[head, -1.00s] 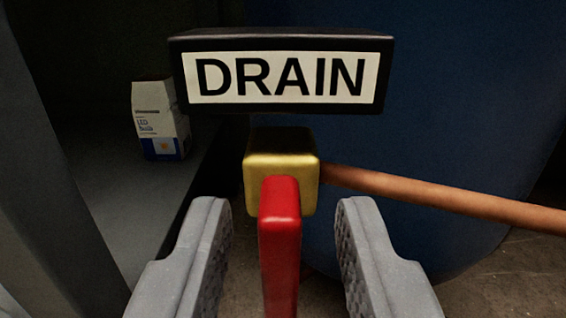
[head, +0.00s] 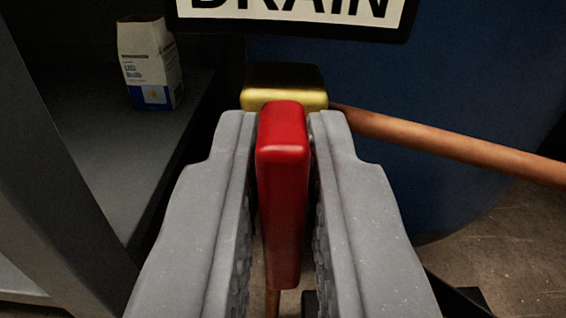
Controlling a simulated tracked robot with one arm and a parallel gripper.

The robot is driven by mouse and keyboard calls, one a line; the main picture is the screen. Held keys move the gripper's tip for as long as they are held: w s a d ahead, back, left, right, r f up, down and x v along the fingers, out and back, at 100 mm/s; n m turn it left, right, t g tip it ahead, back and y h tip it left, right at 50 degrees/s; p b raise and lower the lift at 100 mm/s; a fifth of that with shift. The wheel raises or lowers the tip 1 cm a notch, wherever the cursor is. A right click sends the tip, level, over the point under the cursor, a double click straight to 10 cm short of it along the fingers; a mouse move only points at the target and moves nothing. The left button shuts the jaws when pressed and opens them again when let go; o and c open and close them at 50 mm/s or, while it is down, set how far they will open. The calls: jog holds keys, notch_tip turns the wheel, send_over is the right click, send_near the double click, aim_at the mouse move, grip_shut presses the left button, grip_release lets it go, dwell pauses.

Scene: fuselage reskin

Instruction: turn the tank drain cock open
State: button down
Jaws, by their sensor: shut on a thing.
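The drain cock has a brass body (head: 284,88) and a red lever handle (head: 282,190) that hangs straight down in front of it. The DRAIN sign (head: 300,12) is above the cock, its top cut off by the picture edge. My gripper (head: 281,125) is shut on the red lever, with one grey finger on each side. The fingers hide the sides of the lever and part of the brass body.
A copper pipe (head: 450,143) runs from the brass body to the right. A dark blue tank (head: 420,80) stands behind. An LED bulb box (head: 150,62) sits on a grey shelf (head: 120,150) at left. Floor shows at lower right.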

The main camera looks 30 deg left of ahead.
jog(key=n+p, duration=0.1)
jog(key=n, duration=0.3)
jog(key=shift+s+f+n, duration=0.1)
jog(key=shift+s+n, duration=0.05)
jog(key=shift+n, duration=0.15)
jog(key=n, duration=0.3)
jog(key=shift+a+f+n+p, duration=0.1)
jog(key=shift+n+p, duration=0.2)
jog(key=shift+p, duration=0.1)
jog(key=shift+s+f+n, duration=0.1)
jog(key=shift+f+n, duration=0.05)
jog(key=shift+n, duration=2.1)
jog(key=shift+s+f+n, duration=0.1)
jog(key=shift+n, duration=2.15)
jog(key=c, duration=1.5)
grip_release()
jog(key=shift+w, duration=0.15)
jog(key=shift+r, duration=0.15)
